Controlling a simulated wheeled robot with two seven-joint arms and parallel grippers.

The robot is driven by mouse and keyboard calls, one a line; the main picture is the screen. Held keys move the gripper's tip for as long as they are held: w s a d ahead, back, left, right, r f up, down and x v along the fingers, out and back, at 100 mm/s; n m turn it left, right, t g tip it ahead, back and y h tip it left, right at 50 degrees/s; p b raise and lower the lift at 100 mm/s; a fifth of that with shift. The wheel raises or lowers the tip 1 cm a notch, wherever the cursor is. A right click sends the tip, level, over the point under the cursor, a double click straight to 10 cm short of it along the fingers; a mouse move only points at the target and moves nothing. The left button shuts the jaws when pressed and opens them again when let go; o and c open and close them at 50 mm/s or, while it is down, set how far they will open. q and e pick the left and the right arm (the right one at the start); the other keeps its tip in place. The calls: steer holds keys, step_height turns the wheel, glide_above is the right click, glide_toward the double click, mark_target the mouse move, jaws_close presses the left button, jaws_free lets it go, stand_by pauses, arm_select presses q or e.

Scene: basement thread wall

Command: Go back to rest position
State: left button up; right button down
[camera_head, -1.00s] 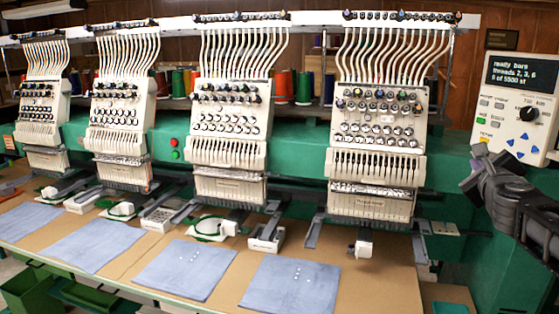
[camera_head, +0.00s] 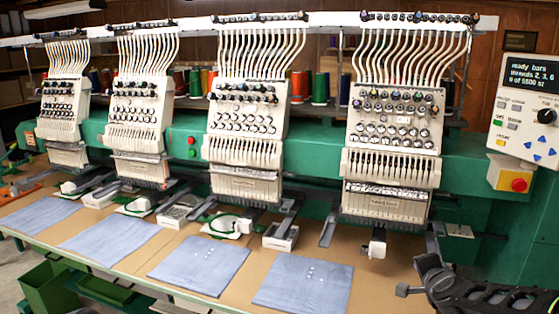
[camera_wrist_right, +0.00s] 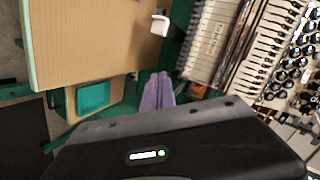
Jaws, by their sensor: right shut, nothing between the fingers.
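My right gripper (camera_head: 403,290) is low at the bottom right of the head view, in front of the table's right end. It is shut and holds nothing. In the right wrist view its dark housing with a small green light fills the bottom, and a purple-grey piece (camera_wrist_right: 158,93), which looks like its closed fingers, points up past the housing. It appears clear of the rightmost blue cloth (camera_head: 303,284) and of the embroidery head (camera_head: 391,160) above. My left gripper is not in view.
The tan table (camera_head: 385,285) carries several blue cloths under a row of white embroidery heads. The control panel (camera_head: 525,110) and a red stop button (camera_head: 519,185) on a yellow box stand at right. A green bin (camera_head: 50,288) is below left. A teal tray (camera_wrist_right: 93,95) lies beside the table.

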steer(key=s+a+f+n+g+y, duration=0.1)
steer(key=s+a+f+n+g, duration=0.15)
steer(key=s+a+f, duration=0.5)
steer(key=s+a+f+n+g+y, duration=0.2)
steer(key=a+f+n, duration=0.2)
steer(key=f, duration=0.7)
steer(key=s+a+f+n+g+y, duration=0.1)
steer(key=s+a+f+n+g, duration=0.15)
steer(key=s+a+f, duration=0.55)
steer(key=s+a+f+n+g+y, duration=0.1)
steer(key=s+a+f, duration=0.3)
steer(key=s, duration=0.6)
steer(key=s+a+f+n+g+y, duration=0.1)
steer(key=s+a+f+n+g, duration=0.2)
steer(key=s+f, duration=0.6)
steer(key=shift+s+a+f+n+g+y, duration=0.35)
steer(key=shift+s+a+g, duration=0.35)
steer(key=shift+a, duration=0.4)
steer(key=shift+r, duration=0.1)
